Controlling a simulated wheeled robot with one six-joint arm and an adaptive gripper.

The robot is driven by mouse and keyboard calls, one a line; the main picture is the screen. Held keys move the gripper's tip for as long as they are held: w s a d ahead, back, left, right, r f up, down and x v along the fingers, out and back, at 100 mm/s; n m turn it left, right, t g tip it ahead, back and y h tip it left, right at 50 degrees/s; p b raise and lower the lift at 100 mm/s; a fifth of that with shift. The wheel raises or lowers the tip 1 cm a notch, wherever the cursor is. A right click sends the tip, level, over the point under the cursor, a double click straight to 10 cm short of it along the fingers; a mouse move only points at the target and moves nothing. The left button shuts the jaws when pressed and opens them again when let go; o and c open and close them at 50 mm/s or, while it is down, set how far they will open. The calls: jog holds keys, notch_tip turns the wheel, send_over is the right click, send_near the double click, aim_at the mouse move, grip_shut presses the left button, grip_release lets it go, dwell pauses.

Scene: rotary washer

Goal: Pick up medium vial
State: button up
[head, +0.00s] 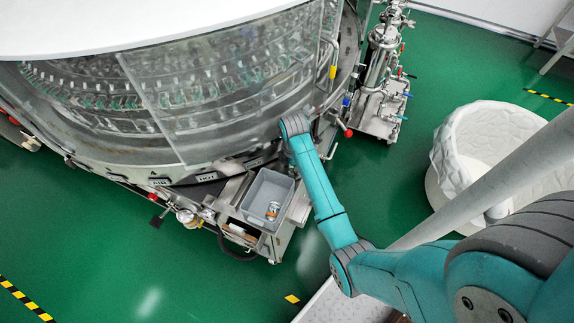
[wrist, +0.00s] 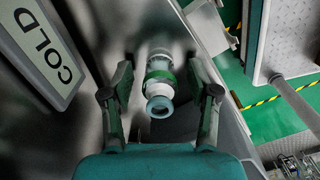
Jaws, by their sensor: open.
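In the wrist view my gripper (wrist: 161,98) is open, with one dark finger on each side. Between the fingers is a pale, partly clear round piece (wrist: 158,86) with a green band and an open round end. I cannot tell for sure whether it is a vial or a fitting on the machine, and no finger clearly touches it. In the head view a few small clear and silvery items, perhaps vials (head: 272,210), lie in a grey bin (head: 255,187); their sizes are too small to tell. My gripper's fingers cannot be made out in the head view.
The large round washer (head: 200,140) with clear panels stands behind the bin. A COLD label (wrist: 47,52) is close on the left in the wrist view. A steel filter unit with valves (head: 380,75) and a white round tub (head: 455,150) stand to the right. Green floor is open at lower left.

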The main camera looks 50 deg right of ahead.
jog(key=shift+c, duration=0.3)
jog(key=c, duration=0.9)
jog(key=shift+o, duration=0.2)
